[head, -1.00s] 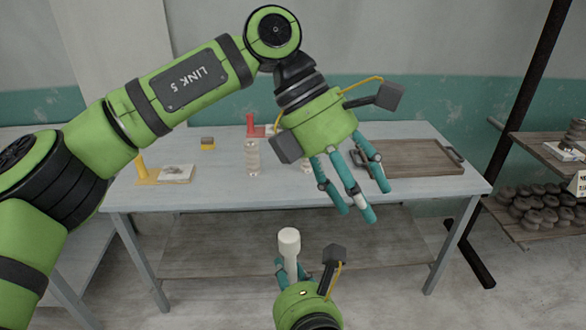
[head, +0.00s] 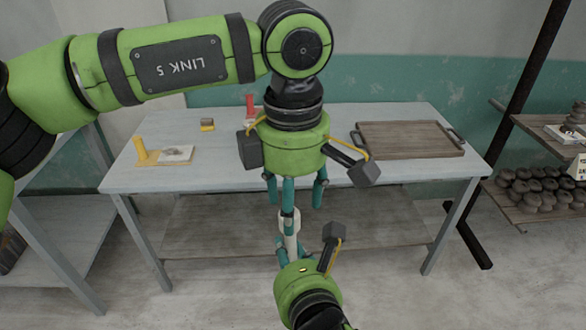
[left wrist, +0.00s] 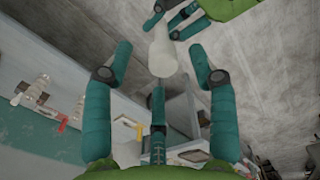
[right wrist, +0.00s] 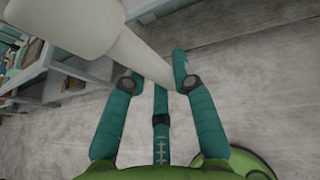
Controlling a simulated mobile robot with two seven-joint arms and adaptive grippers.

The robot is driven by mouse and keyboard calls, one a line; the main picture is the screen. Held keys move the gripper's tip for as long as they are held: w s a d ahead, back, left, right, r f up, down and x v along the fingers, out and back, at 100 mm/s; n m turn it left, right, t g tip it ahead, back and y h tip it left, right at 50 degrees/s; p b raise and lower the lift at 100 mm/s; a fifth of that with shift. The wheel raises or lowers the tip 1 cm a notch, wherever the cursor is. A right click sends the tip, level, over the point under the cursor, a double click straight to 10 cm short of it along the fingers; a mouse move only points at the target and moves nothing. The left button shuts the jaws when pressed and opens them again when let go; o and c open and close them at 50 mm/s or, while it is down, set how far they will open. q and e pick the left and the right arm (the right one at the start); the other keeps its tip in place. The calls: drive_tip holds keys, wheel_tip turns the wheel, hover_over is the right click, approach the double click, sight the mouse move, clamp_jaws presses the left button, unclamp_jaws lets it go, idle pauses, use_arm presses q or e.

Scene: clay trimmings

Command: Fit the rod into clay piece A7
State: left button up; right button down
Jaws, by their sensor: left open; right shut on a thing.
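A pale rod with a thicker end (head: 291,226) is held by its narrower part in my right gripper (head: 290,252), low in front of the table. In the right wrist view the rod (right wrist: 88,28) slants between the fingers, thick end at upper left. My left gripper (head: 295,203) is open just above, pointing down, its fingers around the rod's upper end. In the left wrist view the rod (left wrist: 163,57) stands between the spread fingers; contact cannot be told. Pale ridged clay pieces (left wrist: 38,88) show at the left there. No A7 label is readable.
The table (head: 225,185) stands behind, bearing a yellow upright piece with a card (head: 176,154), a red piece (head: 250,105) and a brown tray (head: 410,140). A rack with dark round lumps (head: 540,190) stands at right. The floor is clear.

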sight(291, 238)
use_arm(q)
drive_tip(key=shift+f, duration=1.75)
clamp_jaws()
use_arm(e)
drive_tip(key=c, duration=0.9)
unclamp_jaws()
drive_tip(key=shift+c, duration=0.2)
